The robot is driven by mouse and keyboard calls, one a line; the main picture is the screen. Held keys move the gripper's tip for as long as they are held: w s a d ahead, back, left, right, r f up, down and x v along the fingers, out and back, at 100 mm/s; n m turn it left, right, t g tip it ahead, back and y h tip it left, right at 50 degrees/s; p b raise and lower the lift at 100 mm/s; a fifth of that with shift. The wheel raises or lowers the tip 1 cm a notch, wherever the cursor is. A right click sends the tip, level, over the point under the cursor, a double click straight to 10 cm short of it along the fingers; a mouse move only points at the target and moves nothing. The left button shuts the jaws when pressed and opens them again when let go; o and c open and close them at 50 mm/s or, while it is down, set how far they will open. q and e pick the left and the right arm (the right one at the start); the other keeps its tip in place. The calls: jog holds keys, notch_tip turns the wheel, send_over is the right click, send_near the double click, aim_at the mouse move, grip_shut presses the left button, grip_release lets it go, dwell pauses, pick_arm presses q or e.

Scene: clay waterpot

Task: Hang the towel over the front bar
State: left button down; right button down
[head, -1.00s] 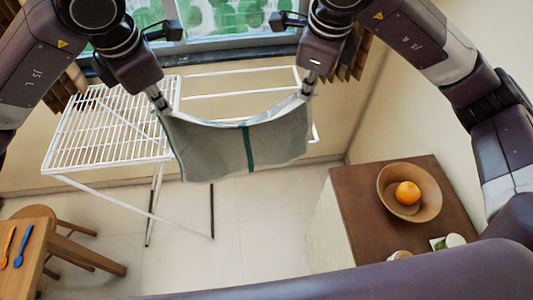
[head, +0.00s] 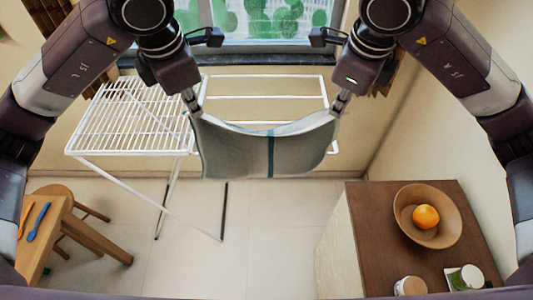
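A grey-green towel (head: 235,150) with a dark teal stripe hangs between my two grippers in the head view, its top edge sagging in the middle. My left gripper (head: 193,108) is shut on its upper left corner. My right gripper (head: 338,106) is shut on its upper right corner. The white drying rack (head: 130,118) stands behind it, with a slatted wing at left and open bars (head: 265,97) at right. The towel hides part of the rack's front right side, and I cannot tell whether it touches the bars.
A brown cabinet (head: 375,230) at right bears a wooden bowl (head: 450,232) with an orange (head: 426,216) and small jars. A wooden table (head: 45,245) and stool (head: 90,207) are at lower left. The floor between is clear. A window is behind the rack.

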jog(key=shift+w+a, duration=0.15)
jog(key=shift+a, duration=0.1)
jog(key=shift+d, duration=0.15)
